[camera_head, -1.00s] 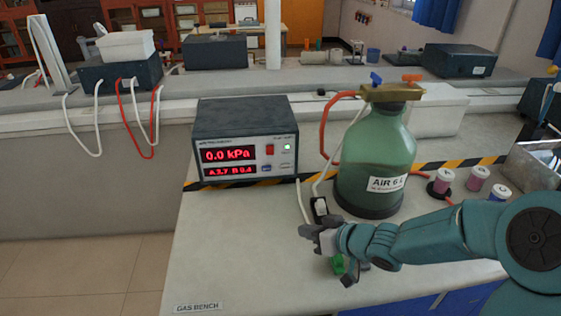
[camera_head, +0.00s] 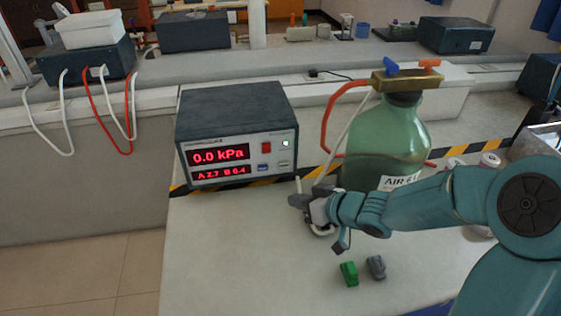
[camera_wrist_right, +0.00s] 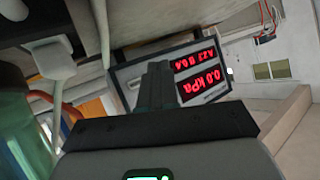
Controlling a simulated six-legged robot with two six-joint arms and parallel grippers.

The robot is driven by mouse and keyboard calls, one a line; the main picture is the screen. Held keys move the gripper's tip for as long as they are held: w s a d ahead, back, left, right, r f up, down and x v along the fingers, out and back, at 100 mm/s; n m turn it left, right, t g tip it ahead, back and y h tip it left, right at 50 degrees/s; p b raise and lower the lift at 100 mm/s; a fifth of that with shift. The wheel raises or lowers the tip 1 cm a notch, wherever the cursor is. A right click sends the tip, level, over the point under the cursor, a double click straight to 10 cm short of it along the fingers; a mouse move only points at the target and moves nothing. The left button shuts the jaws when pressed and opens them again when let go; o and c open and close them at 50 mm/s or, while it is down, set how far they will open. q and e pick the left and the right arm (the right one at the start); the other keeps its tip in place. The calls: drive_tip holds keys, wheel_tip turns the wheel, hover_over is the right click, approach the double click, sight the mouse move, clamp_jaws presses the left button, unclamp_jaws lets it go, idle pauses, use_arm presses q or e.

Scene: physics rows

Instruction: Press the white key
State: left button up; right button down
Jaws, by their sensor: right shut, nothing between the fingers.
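The meter (camera_head: 238,130) is a dark box with a pale front and red digits reading 0.0 kPa. Its front has a red switch (camera_head: 266,147), a blue key (camera_head: 264,167), a small white key (camera_head: 284,163) at the lower right and a lit round spot above that. My right gripper (camera_head: 296,201) is shut and empty, below and just right of the white key, apart from it in the picture. In the right wrist view the shut fingers (camera_wrist_right: 157,75) point at the meter, which appears upside down; they cover part of its front. My left gripper is out of view.
A green gas bottle (camera_head: 388,145) with a brass top stands right of the meter, partly behind my right arm. A red hose (camera_head: 326,125) runs beside it. A green block (camera_head: 349,273) and a grey block (camera_head: 376,267) lie on the bench.

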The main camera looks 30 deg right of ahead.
sight(284, 165)
drive_tip(key=shift+w, duration=0.1)
drive_tip(key=shift+s+r, duration=0.1)
drive_tip(key=shift+s, duration=0.15)
drive_tip(key=shift+w, duration=0.25)
drive_tip(key=w+p, duration=0.1)
drive_tip(key=w, duration=0.1)
drive_tip(key=w+d, duration=0.1)
drive_tip(key=w, duration=0.1)
drive_tip(key=w+p, duration=0.1)
drive_tip(key=w, duration=0.1)
drive_tip(key=shift+d+r+p, duration=0.15)
drive_tip(key=shift+d+p, duration=0.2)
drive_tip(key=shift+w+d+p, duration=0.1)
drive_tip(key=shift+w+p, duration=0.2)
drive_tip(key=shift+w, duration=0.15)
drive_tip(key=shift+w+d+f+p, duration=0.2)
drive_tip(key=shift+w+p, duration=0.1)
drive_tip(key=shift+w, duration=0.3)
idle(0.7)
